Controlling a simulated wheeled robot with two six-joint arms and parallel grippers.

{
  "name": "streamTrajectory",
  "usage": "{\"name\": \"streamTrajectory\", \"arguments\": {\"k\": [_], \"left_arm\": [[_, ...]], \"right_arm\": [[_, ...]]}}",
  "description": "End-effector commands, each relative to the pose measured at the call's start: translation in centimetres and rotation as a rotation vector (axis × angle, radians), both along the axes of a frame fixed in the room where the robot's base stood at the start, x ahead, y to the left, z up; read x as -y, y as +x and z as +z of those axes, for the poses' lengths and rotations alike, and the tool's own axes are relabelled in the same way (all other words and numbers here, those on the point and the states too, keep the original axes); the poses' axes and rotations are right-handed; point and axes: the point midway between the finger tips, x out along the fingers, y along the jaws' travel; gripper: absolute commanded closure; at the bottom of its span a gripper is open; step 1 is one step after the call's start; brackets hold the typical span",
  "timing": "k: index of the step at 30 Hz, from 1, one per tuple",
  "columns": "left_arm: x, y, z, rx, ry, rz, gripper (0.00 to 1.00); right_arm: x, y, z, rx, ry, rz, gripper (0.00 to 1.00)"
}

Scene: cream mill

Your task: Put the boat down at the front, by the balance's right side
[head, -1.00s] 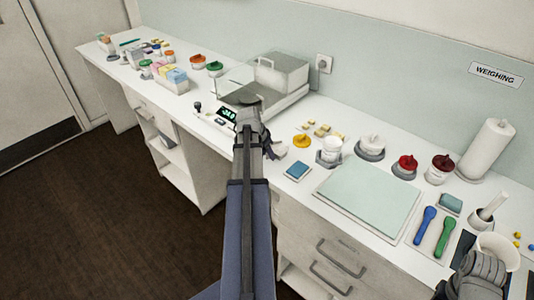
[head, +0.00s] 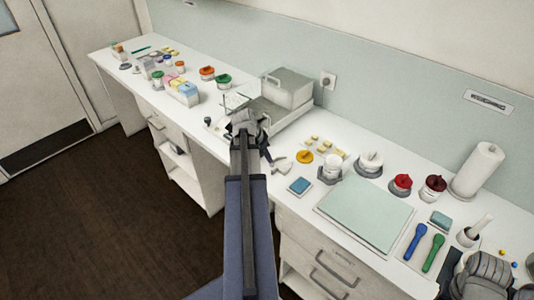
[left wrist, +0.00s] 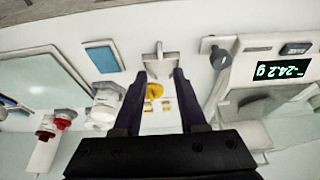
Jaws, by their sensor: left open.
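The boat (head: 281,166), a small pale open dish, lies on the counter near its front edge, right of the balance (head: 277,112). In the left wrist view the boat (left wrist: 158,62) shows just beyond and between my fingertips. My left gripper (left wrist: 157,74) is open, its dark fingers apart with nothing between them. In the head view my left gripper (head: 264,146) is close to the boat's left, its far finger mostly hidden.
A blue pad (head: 300,186) lies right of the boat. Behind stand an orange-yellow dish (head: 305,157), pale yellow blocks and a white jar (head: 331,170). A pale green mat (head: 366,211) lies farther right, with blue and green scoops (head: 433,252) beyond it.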

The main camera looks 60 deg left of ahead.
Motion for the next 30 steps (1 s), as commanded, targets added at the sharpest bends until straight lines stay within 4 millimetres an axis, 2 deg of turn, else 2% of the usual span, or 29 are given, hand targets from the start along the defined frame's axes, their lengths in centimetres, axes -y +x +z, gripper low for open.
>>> {"name": "streamTrajectory", "arguments": {"k": [1,12,14,16,17,20,24,30], "left_arm": [[0.1,-0.1,0.4,0.000,0.000,0.000,0.59],[0.1,-0.1,0.3,-0.001,-0.001,-0.001,0.59],[0.6,0.3,0.3,-0.003,-0.003,-0.007,0.59],[2.1,1.5,0.2,-0.014,-0.011,-0.028,0.59],[3.1,2.2,0.1,-0.021,-0.017,-0.040,0.59],[7.8,5.3,-0.1,-0.056,-0.040,-0.095,0.59],[16.1,9.1,-0.6,-0.123,-0.066,-0.175,0.59],[27.7,11.8,-1.0,-0.225,-0.072,-0.280,0.59]], "right_arm": [[0.0,0.0,0.4,0.000,0.000,0.000,0.50],[0.0,0.0,0.3,0.000,0.000,0.000,0.50],[0.0,0.0,0.3,0.000,0.000,0.000,0.50],[0.0,0.0,0.3,0.000,0.000,0.000,0.50],[0.0,0.0,0.3,0.000,0.000,0.000,0.50],[0.0,0.0,0.3,0.000,0.000,0.000,0.50],[0.0,0.0,0.3,0.000,0.000,0.000,0.50],[0.0,0.0,0.3,0.000,0.000,0.000,0.50]]}}
